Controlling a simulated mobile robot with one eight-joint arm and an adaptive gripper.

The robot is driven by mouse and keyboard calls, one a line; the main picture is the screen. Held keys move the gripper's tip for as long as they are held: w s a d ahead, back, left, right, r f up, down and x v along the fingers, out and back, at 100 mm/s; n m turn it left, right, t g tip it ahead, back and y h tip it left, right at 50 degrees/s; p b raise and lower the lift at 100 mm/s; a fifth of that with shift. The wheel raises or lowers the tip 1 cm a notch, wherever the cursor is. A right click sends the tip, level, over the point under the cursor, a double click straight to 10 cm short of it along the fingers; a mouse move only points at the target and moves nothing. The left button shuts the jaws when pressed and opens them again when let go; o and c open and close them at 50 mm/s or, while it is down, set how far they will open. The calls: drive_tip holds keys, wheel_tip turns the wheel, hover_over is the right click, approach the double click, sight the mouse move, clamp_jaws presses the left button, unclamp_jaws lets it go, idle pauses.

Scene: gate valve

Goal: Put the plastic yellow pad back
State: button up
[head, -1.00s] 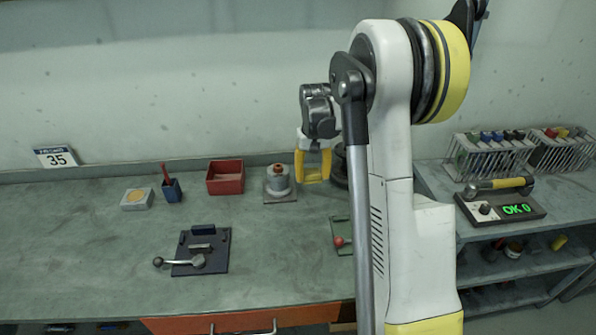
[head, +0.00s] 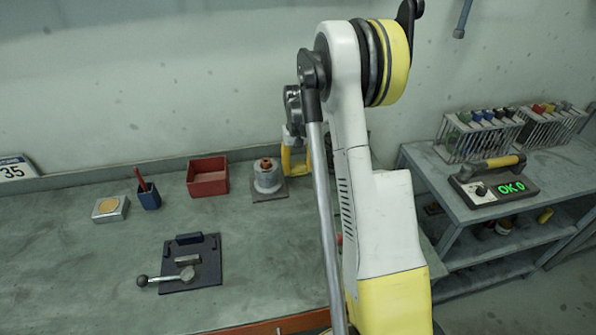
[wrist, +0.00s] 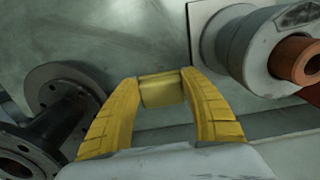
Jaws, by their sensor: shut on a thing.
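My gripper (wrist: 162,92) has yellow fingers, shut on a small yellow pad (wrist: 162,90) held between the fingertips. In the head view my gripper (head: 295,168) is at the back of the bench, just right of a grey cylindrical valve body (head: 266,181) with a red-brown core. The pad is too small to make out clearly there. In the wrist view the valve body (wrist: 246,48) is to the right of the pad, apart from it, with its copper-coloured core (wrist: 297,60) facing right. No empty place for the pad can be made out.
A dark flanged pipe piece (wrist: 55,115) is at the left in the wrist view. On the bench (head: 90,265) are a red bin (head: 208,178), a blue cup (head: 149,197), a small box (head: 110,210) and a dark lever fixture (head: 190,265). A shelf unit (head: 440,180) stands right.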

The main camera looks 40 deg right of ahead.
drive_tip(key=shift+f, duration=0.2)
drive_tip(key=shift+f, duration=0.1)
drive_tip(key=o, duration=1.1)
